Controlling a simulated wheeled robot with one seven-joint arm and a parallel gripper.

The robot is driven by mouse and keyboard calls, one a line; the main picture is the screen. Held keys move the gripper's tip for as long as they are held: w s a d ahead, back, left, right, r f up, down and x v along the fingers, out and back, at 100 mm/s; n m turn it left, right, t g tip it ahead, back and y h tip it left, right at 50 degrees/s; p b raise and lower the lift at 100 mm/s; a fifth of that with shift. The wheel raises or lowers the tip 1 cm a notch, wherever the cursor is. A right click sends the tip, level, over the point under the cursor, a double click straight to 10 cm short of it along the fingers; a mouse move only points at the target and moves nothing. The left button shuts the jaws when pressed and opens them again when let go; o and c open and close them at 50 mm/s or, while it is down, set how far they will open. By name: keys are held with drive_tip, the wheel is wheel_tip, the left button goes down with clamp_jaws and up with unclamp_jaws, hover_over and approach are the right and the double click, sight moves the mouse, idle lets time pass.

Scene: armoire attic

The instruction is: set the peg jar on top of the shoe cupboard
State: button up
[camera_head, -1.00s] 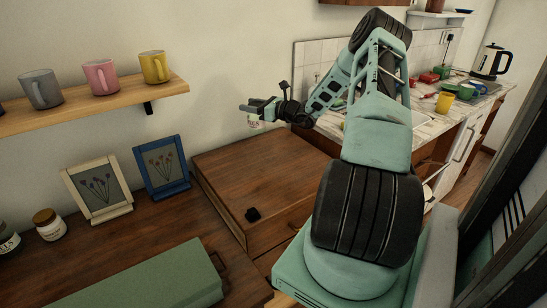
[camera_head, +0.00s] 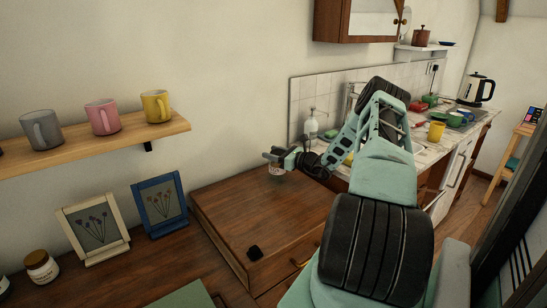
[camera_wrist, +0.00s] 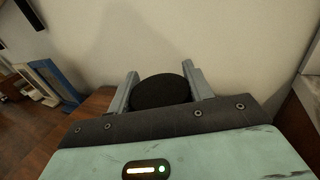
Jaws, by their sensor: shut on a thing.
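My gripper (camera_head: 283,155) is shut on a small labelled jar, the peg jar (camera_head: 276,170), at the back of the brown wooden cupboard. In the wrist view the jar's dark round lid (camera_wrist: 160,91) sits upright between my two fingers (camera_wrist: 159,88). The cupboard, which looks like the shoe cupboard (camera_head: 275,213), has a flat top and a drawer front. The jar is over or at the far edge of that top, near the wall. I cannot tell whether its base touches the wood.
A small black object (camera_head: 255,253) lies on the cupboard's front left; the rest of the top is clear. A blue picture frame (camera_head: 160,200) and a white one (camera_head: 94,226) stand to the left. A mug shelf (camera_head: 90,144) hangs above them. The kitchen counter (camera_head: 425,157) is to the right.

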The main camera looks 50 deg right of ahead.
drive_tip(key=shift+f, duration=0.75)
drive_tip(key=shift+f, duration=0.1)
drive_tip(key=o, duration=1.4)
drive_tip(key=s, duration=0.4)
drive_tip(key=s+b, duration=0.1)
drive_tip(key=s, duration=0.3)
drive_tip(key=s+d+b, duration=0.1)
drive_tip(key=s, duration=0.3)
